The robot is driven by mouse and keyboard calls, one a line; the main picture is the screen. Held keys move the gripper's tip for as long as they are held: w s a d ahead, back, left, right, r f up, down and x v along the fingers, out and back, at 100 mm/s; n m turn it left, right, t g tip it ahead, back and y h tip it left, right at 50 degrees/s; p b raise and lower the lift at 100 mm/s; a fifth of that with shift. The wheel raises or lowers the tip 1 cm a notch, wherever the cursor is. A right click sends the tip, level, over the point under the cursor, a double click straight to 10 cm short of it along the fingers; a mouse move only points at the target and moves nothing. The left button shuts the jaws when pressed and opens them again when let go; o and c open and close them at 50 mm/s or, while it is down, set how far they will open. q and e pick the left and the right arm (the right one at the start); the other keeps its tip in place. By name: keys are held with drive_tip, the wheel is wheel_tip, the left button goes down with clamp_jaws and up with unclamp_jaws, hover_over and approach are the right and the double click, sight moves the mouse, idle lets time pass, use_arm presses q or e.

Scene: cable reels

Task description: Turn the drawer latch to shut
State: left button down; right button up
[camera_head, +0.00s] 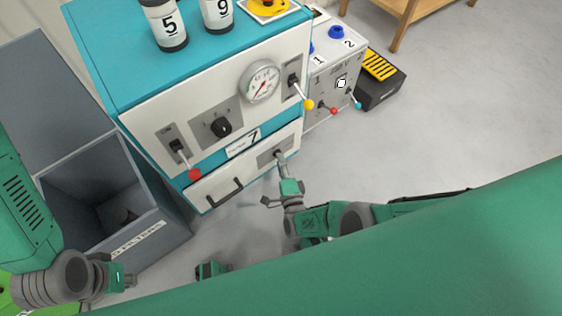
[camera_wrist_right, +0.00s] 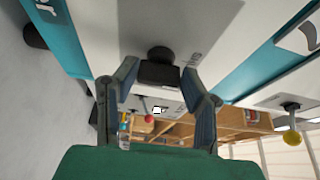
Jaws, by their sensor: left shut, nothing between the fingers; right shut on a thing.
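The drawer (camera_head: 240,177) is the white lower front of the teal cabinet, with a black bar handle (camera_head: 223,193) on its left. It looks about flush with the cabinet. The drawer latch (camera_wrist_right: 159,66) is a black knob on the drawer's right part; in the head view my fingers largely hide it. My right gripper (camera_head: 281,160) is at the latch, its fingers closed on the knob from both sides, as the right wrist view shows. My left gripper (camera_head: 128,280) is shut and empty, low at the left, in front of the grey bin.
The grey bin (camera_head: 165,222) stands left of the cabinet. Above the drawer are a red-tipped lever (camera_head: 194,174), a black dial (camera_head: 221,127), a gauge (camera_head: 260,82) and a yellow-tipped lever (camera_head: 308,104). A grey box with small levers (camera_head: 328,82) stands to the right.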

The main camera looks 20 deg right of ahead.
drive_tip(key=shift+s+a+f, duration=0.15)
drive_tip(key=shift+s+f, duration=0.1)
drive_tip(key=shift+f, duration=0.05)
drive_tip(key=o, duration=1.1)
drive_tip(key=shift+o, duration=0.2)
drive_tip(key=shift+w+r, duration=0.1)
drive_tip(key=shift+w, duration=0.1)
drive_tip(key=shift+d, duration=0.3)
